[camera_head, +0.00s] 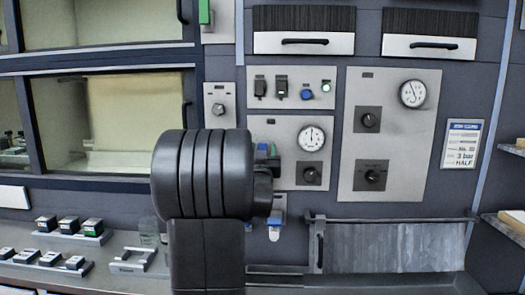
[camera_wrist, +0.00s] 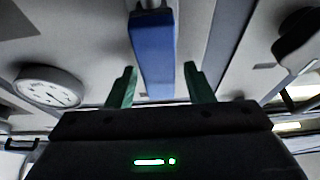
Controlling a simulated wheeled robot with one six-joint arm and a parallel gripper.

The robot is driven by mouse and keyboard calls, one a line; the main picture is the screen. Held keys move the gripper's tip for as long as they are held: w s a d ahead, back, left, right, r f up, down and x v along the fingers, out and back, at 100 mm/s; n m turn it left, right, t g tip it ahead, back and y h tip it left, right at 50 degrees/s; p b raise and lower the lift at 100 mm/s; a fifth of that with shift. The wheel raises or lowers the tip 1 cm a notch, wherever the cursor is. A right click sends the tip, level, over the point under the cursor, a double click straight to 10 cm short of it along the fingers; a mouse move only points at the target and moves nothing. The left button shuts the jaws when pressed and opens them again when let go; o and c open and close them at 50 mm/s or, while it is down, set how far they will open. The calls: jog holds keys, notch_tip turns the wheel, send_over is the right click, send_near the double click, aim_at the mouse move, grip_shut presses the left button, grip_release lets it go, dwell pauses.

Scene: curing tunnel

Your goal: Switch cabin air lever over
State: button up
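A blue lever (camera_wrist: 153,55) hangs from a metal pivot at the top of the wrist view. My gripper (camera_wrist: 161,86) has its two green fingers apart, one to each side of the lever's lower part, with a visible gap on both sides. The lever's lower end is hidden behind the gripper body or reaches close to it; I cannot tell if it touches. In the head view my arm covers most of this spot, and only a small blue piece (camera_head: 274,150) shows at its right edge. No label naming the lever is readable.
A round gauge (camera_head: 312,138) and a black knob (camera_head: 312,174) sit right of my arm. A second panel (camera_head: 394,135) has a gauge and two knobs. A clear-bowled unit with a blue top (camera_head: 276,209) hangs below. A dark knob (camera_wrist: 303,35) is at right in the wrist view.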

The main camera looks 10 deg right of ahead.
aim_at(284, 163)
grip_shut()
